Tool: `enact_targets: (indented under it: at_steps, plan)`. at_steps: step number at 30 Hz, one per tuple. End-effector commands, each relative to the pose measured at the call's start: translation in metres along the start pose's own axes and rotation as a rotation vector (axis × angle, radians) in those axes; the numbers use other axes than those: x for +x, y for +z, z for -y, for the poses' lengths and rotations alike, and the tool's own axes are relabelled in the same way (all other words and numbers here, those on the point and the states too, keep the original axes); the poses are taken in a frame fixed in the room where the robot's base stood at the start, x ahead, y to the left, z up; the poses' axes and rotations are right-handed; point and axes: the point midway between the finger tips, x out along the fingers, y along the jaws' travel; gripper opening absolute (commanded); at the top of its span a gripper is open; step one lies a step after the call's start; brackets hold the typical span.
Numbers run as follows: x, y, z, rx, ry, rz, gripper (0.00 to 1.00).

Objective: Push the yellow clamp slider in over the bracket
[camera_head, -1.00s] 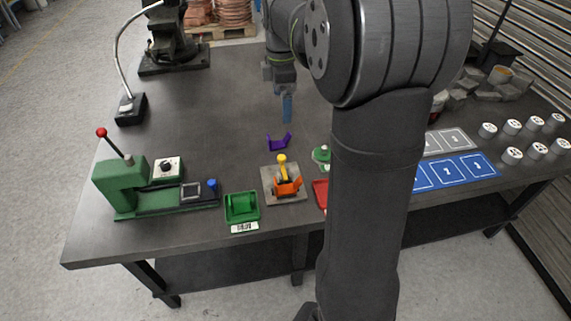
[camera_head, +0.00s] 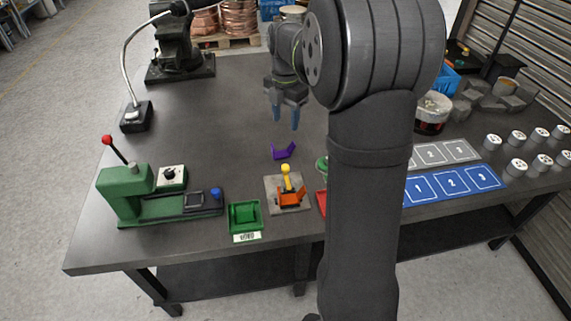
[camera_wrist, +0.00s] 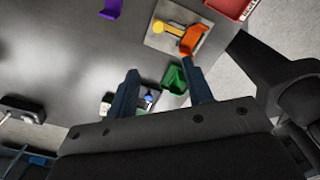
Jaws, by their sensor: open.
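The yellow clamp slider (camera_head: 286,172) stands on a grey square plate (camera_head: 273,205) near the table's front edge. An orange bracket (camera_head: 291,197) sits on the same plate, just in front of the slider. In the wrist view the yellow slider (camera_wrist: 168,27) lies beside the orange bracket (camera_wrist: 191,40), its round knob farther from the bracket. I cannot tell whether they touch. My gripper (camera_head: 286,121) is open and empty, above the table behind the plate. In the wrist view its two blue fingers (camera_wrist: 163,84) are spread wide, apart from the slider and bracket.
A purple bracket (camera_head: 284,151) lies behind the plate. A green tray (camera_head: 256,222) stands left of it and a red tray (camera_head: 321,200) right, partly hidden by my arm. A green press (camera_head: 125,190) stands at left. The back middle of the table is clear.

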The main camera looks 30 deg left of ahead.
Motion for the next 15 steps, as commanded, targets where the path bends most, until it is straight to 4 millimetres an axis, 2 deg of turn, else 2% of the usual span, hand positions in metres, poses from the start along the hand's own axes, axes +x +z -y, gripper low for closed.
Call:
enact_targets:
  at_steps: [3,8,11,15]
  plan:
    - [0.006,0.002,-0.002,-0.097,0.000,-0.001,0.47]
    - [0.016,0.002,-0.003,-0.135,-0.001,-0.002,0.47]
    - [0.029,0.002,-0.002,-0.134,-0.002,-0.003,0.47]
    - [0.058,0.002,-0.002,-0.132,-0.003,-0.004,0.47]
